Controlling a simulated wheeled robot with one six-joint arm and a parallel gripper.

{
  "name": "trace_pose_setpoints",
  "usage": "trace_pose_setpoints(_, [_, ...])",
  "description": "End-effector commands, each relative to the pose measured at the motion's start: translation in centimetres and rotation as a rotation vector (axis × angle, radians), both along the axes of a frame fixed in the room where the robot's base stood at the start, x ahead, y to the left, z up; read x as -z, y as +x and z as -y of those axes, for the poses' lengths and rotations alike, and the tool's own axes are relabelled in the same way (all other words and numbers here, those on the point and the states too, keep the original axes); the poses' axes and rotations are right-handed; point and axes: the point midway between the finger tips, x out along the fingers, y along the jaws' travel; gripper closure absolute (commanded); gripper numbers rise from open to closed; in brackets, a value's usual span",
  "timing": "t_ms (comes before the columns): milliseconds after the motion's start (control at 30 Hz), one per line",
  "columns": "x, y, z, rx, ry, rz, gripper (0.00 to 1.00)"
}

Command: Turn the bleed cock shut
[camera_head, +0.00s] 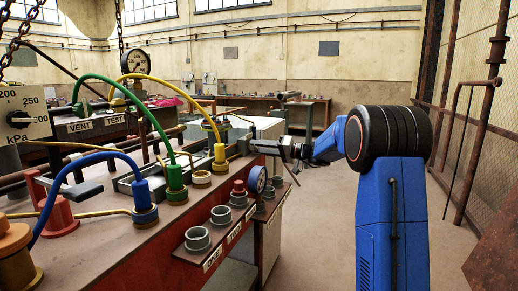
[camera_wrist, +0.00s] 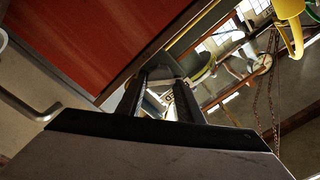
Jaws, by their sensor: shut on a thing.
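My gripper (camera_head: 291,150) is at the right end of the bench, level with its top edge, at the end of my blue arm. Its jaws are closed on a small grey metal part at the bench end, which I take to be the bleed cock (camera_head: 265,147). The part is small and dark, so the angle of its handle cannot be told. In the wrist view the two dark fingers of my gripper (camera_wrist: 160,100) point away from the camera, with a pale metal piece between them. The fingers hide most of what they hold.
The red bench (camera_head: 125,240) carries blue, green and yellow hoses in matching sockets. Grey cups (camera_head: 197,238) stand on a side shelf near a small gauge (camera_head: 258,180). A pressure gauge (camera_head: 135,62) stands behind. The floor (camera_head: 315,225) right of the bench is clear; rusty posts stand far right.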

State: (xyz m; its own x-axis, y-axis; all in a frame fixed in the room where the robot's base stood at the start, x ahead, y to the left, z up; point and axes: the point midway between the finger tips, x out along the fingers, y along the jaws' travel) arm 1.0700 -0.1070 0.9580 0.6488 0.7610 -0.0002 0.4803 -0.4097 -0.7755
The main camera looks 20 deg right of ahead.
Motion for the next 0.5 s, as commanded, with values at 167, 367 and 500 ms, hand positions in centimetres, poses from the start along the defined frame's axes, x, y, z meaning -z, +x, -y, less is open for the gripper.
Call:
trace_pose_setpoints(167, [0.02,0.03,0.12,0.001,0.019,-0.023,0.89])
trace_pose_setpoints(367, [0.03,0.03,0.12,0.003,0.024,-0.028,0.89])
trace_pose_setpoints(500, [0.03,0.03,0.12,0.003,0.023,-0.028,0.89])
